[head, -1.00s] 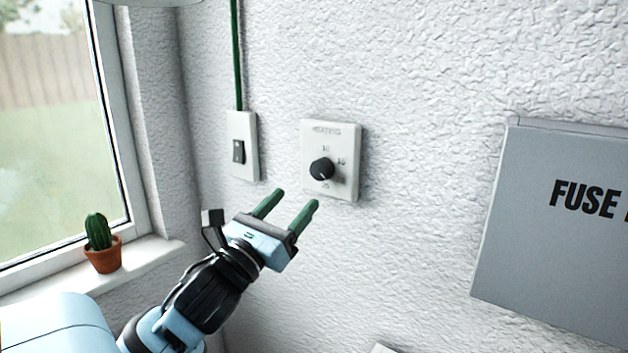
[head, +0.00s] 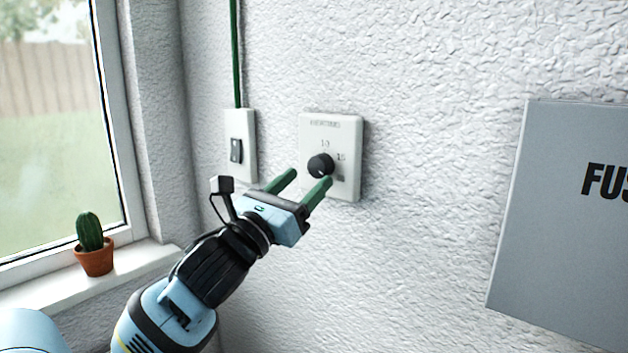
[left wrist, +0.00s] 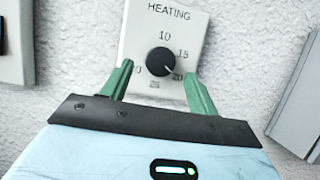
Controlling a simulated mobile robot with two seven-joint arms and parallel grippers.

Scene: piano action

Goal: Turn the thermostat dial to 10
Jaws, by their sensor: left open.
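The thermostat is a white wall plate (head: 346,128) marked HEATING, with a round black dial (head: 320,165) at its middle. In the left wrist view the plate (left wrist: 165,28) shows the numbers 10, 15 and 20, and the dial (left wrist: 159,61) has a pale pointer mark directed to the lower right, near 20. My left gripper (head: 304,181) is open, with its green fingers pointing at the plate. In the left wrist view its fingers (left wrist: 158,82) stand on either side of the dial, slightly below it. I see no contact with the dial. My right gripper is not in view.
A light switch (head: 237,150) with a green cable above it is left of the thermostat. A grey fuse box (head: 560,220) juts from the wall at right. A potted cactus (head: 93,245) stands on the window sill. The wall between thermostat and fuse box is bare.

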